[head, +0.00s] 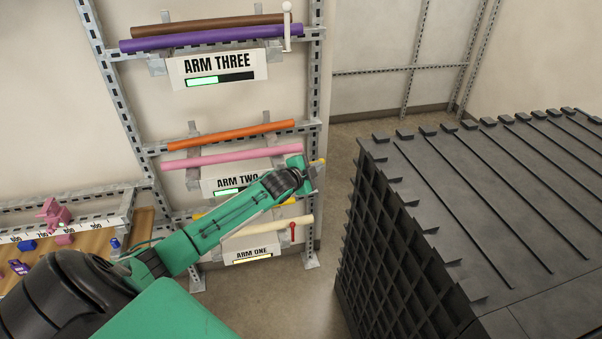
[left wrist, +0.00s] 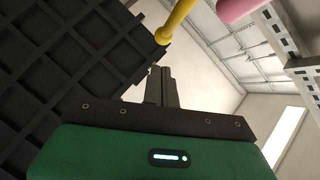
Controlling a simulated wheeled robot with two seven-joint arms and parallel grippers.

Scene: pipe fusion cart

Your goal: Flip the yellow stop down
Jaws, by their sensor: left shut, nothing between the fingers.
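The yellow stop (head: 318,161) shows only as a small tip at the right end of the ARM TWO rack (head: 208,185), mostly hidden behind my left gripper. In the left wrist view the yellow stop (left wrist: 176,20) is a rod with a rounded end, coming in from the top, a little beyond my fingertips. My left gripper (left wrist: 160,72) is shut and empty, its fingers just short of the rod's end, with a gap visible in the picture. In the head view my left gripper (head: 313,176) is at the rack's right post. My right gripper is not in view.
A pink pipe (head: 230,157) and an orange pipe (head: 230,136) lie on ARM TWO. ARM THREE above has a white stop (head: 287,28) upright; ARM ONE below has a red stop (head: 292,232) hanging down. A large dark slatted block (head: 480,220) stands to the right, with floor between.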

